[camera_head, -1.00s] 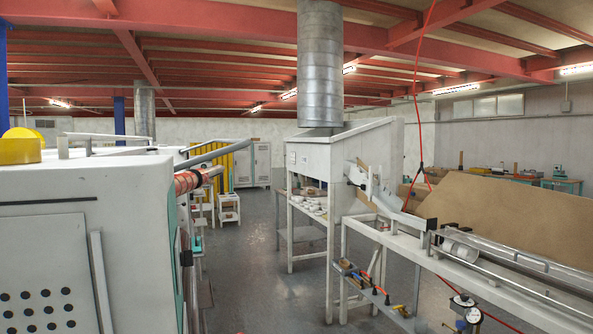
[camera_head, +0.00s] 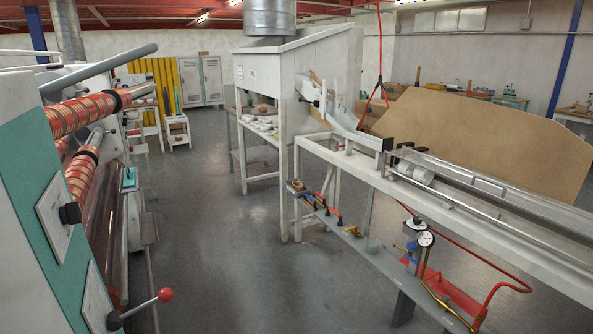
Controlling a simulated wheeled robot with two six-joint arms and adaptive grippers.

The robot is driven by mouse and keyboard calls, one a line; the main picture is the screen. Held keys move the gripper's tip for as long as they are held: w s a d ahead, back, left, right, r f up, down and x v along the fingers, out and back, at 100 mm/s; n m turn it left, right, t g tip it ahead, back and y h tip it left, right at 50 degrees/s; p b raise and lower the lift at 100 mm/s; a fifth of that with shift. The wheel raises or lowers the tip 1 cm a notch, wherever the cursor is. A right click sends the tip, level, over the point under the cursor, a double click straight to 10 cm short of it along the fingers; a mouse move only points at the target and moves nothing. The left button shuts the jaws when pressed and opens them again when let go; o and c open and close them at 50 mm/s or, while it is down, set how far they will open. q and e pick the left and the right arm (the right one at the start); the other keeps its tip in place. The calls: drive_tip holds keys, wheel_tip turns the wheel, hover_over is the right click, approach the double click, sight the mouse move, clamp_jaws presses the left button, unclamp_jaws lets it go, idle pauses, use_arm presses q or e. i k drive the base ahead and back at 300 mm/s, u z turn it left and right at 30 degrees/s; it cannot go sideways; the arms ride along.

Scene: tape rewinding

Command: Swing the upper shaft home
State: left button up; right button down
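A rewinding machine with a green and white side panel (camera_head: 28,170) stands at the left. Its upper shaft (camera_head: 90,112) carries red and gold striped rolls and sticks out toward the aisle with a bare metal end. A lower shaft (camera_head: 82,175) with similar rolls sits below it. A grey bar (camera_head: 100,72) slants above the upper shaft. A lever with a red ball (camera_head: 165,295) juts from the panel's lower part. Neither of my grippers is in view.
A grey floor aisle (camera_head: 205,230) is open in the middle. A white bench frame (camera_head: 420,195) with a gauge (camera_head: 425,239) and red hose runs along the right. A white hooded cabinet (camera_head: 275,75) and small white stools (camera_head: 177,132) stand farther back.

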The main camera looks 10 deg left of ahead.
sight(65, 117)
drive_tip(key=u, duration=0.2)
drive_tip(key=i, duration=2.9)
drive_tip(key=u, duration=1.35)
drive_tip(key=i, duration=1.85)
drive_tip(key=u, duration=0.75)
